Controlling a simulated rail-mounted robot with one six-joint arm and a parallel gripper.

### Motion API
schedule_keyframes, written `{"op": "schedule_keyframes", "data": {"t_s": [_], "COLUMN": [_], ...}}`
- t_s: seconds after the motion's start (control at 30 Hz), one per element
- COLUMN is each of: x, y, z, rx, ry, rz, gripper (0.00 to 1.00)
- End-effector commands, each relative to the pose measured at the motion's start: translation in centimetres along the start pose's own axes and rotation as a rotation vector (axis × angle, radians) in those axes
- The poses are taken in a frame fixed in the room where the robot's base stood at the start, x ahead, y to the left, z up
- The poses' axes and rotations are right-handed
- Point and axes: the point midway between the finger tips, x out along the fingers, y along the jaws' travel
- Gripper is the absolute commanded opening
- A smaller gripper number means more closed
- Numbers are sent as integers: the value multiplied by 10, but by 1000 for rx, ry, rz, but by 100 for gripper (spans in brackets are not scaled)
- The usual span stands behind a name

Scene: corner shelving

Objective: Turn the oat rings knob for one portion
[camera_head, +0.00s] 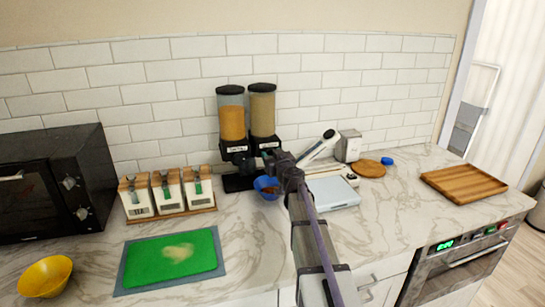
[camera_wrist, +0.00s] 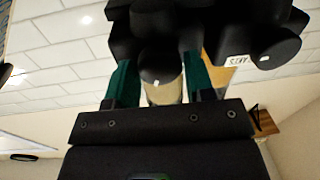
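Two cereal dispensers stand side by side against the tiled wall. The left one (camera_head: 231,120) holds orange contents, the right one (camera_head: 262,112) tan contents. Their labels are too small or turned to read surely. My gripper (camera_head: 272,160) is at the front of the right dispenser. In the wrist view, a round black knob (camera_wrist: 161,66) sits between my gripper's green fingers (camera_wrist: 161,82) and fills the gap, with the fingers along both its sides. The other dispenser's knob (camera_wrist: 280,46) is free at the right. A blue bowl (camera_head: 266,193) stands below, partly hidden by my arm.
Several labelled white canisters (camera_head: 168,192) stand left of the dispensers, near a black oven (camera_head: 45,185). A green board (camera_head: 170,257) and yellow bowl (camera_head: 45,277) lie in front. A white scale (camera_head: 333,192) is close right of my arm. A wooden tray (camera_head: 463,182) lies far right.

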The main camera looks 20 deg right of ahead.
Motion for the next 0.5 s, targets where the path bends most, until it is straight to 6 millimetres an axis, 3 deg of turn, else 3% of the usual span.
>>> {"op": "schedule_keyframes", "data": {"t_s": [0.3, 0.5], "x": [0, 0], "y": [0, 0], "z": [0, 0], "rx": [0, 14], "ry": [0, 1], "rz": [0, 0], "gripper": [20, 20]}}
